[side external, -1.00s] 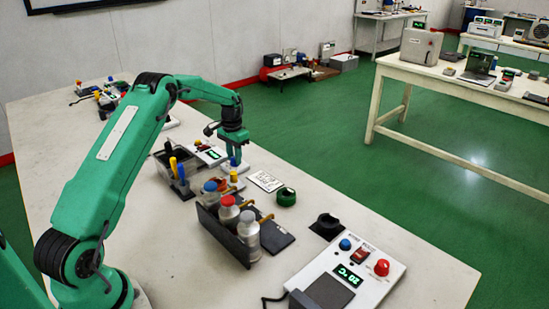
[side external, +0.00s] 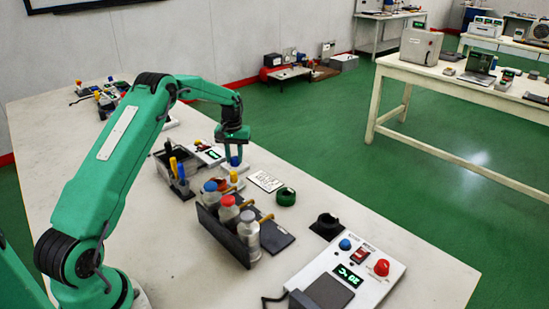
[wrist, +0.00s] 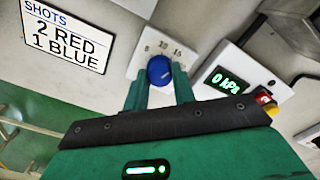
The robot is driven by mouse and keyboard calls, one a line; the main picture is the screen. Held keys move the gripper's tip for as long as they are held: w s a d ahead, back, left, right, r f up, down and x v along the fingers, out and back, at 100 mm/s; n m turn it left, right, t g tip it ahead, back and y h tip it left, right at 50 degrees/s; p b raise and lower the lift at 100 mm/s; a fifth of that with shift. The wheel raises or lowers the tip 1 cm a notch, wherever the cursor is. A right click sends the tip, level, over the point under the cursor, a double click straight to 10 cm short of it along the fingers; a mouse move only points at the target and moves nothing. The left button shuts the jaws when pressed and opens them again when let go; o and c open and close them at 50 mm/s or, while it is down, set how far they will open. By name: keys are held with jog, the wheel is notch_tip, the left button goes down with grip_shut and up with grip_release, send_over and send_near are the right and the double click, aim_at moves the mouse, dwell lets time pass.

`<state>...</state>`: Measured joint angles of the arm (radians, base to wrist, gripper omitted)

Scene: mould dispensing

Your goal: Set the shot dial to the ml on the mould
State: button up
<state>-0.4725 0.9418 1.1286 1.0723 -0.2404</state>
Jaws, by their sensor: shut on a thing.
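The shot dial is a blue knob (wrist: 159,70) on a small white plate with a printed scale; 10 and 15 are readable in the wrist view. A light mark shows on the knob, but its exact setting is unclear. My gripper (wrist: 158,82) has its two green fingers shut on the knob's sides. In the side view my gripper (side external: 235,155) points down at the dial (side external: 235,161). A green round cup-like piece (side external: 286,196) stands right of the bottle rack; it may be the mould, and no ml marking is legible on it.
A card (wrist: 66,32) reads SHOTS 2 RED 1 BLUE. A gauge box (wrist: 228,72) showing 0 kPa is close to my gripper's right. A rack (side external: 222,238) holds capped bottles. A white control box (side external: 347,275) with a 20 °C display stands at the front right.

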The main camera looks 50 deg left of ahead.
aim_at(234, 157)
jog(key=shift+r+n, duration=0.1)
jog(key=shift+n, duration=0.2)
jog(key=o, duration=1)
jog(key=shift+r, duration=0.1)
jog(key=shift+r, duration=3.8)
